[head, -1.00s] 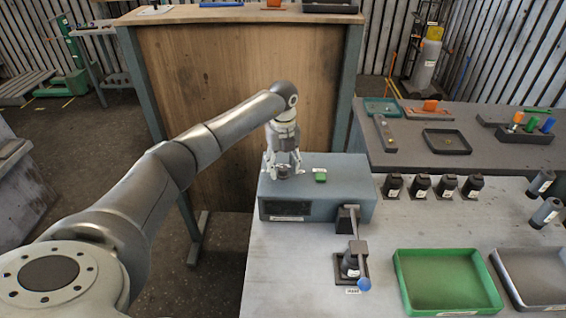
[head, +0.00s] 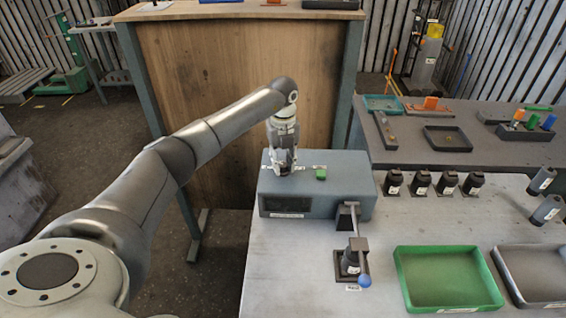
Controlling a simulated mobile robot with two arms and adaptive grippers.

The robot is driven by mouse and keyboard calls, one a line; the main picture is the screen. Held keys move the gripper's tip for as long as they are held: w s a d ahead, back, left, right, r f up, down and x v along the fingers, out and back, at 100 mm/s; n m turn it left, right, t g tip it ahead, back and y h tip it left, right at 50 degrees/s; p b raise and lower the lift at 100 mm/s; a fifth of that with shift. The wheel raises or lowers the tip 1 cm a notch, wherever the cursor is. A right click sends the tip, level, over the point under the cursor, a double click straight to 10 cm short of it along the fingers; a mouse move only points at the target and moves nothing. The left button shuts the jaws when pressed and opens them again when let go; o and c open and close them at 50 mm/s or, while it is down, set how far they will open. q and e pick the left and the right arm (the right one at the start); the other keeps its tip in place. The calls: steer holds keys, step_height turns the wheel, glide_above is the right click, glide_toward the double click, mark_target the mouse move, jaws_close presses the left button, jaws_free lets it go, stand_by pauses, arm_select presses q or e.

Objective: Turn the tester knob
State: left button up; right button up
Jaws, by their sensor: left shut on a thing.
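The tester is a blue-grey box (head: 335,195) with a dark display on its front, standing at the table's back left. My left gripper (head: 283,170) points down over the left part of its top and is shut on the knob, which is mostly hidden between the fingers. A green button (head: 320,174) sits on the box top just right of the gripper. My right gripper is not in view.
A lever with a blue ball end (head: 364,281) stands in front of the tester, holding a dark part. A green tray (head: 447,279) and a grey tray (head: 535,277) lie to the right. Several dark parts (head: 420,183) stand in a row behind the trays.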

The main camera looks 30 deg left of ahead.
arm_select(q)
steer(key=m+b, duration=0.1)
steer(key=m, duration=0.2)
steer(key=shift+b, duration=0.3)
steer(key=m+b, duration=0.1)
steer(key=m, duration=0.2)
steer(key=shift+m, duration=0.3)
steer(key=m+b, duration=0.1)
steer(key=m, duration=0.2)
steer(key=shift+m+b, duration=0.35)
steer(key=shift+m, duration=0.05)
steer(key=m+b, duration=0.1)
steer(key=m, duration=0.2)
steer(key=shift+m, duration=0.3)
steer(key=m+b, duration=0.1)
steer(key=m, duration=0.5)
steer(key=shift+r, duration=0.1)
steer(key=m, duration=0.5)
steer(key=shift+m+b, duration=0.35)
steer(key=shift+m, duration=0.05)
steer(key=shift+w+r, duration=0.1)
steer(key=o, duration=0.8)
steer(key=shift+o, duration=1.3)
